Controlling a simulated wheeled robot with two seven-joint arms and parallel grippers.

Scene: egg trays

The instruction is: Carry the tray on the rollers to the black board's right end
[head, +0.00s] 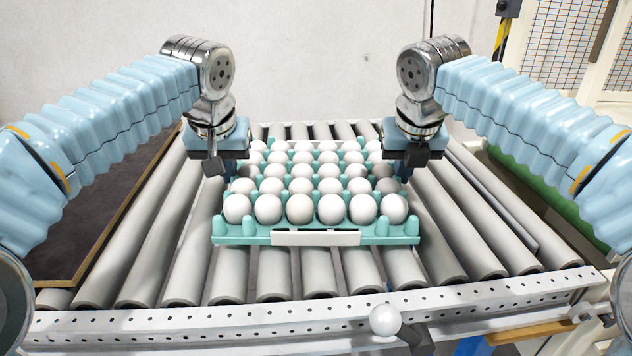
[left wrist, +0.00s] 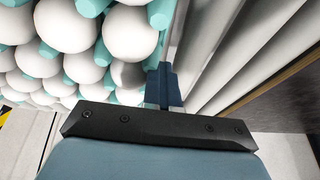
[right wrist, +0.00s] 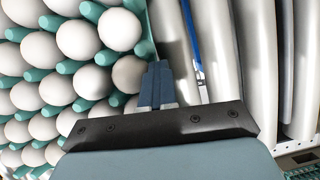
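The teal tray (head: 232,236) is full of white eggs and sits over the rollers in the middle of the head view. A white label is on its front edge. My left gripper (head: 229,172) is at the tray's left side and my right gripper (head: 403,172) at its right side. In the left wrist view the fingers (left wrist: 164,84) are close together at the tray's edge. In the right wrist view the fingers (right wrist: 156,84) close around the tray's thin rim. The black board (head: 112,205) lies left of the rollers, partly hidden by my left arm.
Grey rollers (head: 180,245) run bare on both sides of the tray. A perforated metal rail (head: 250,318) with a white ball knob (head: 385,320) crosses the front. A green surface (head: 550,200) lies at the right. A plain wall stands behind.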

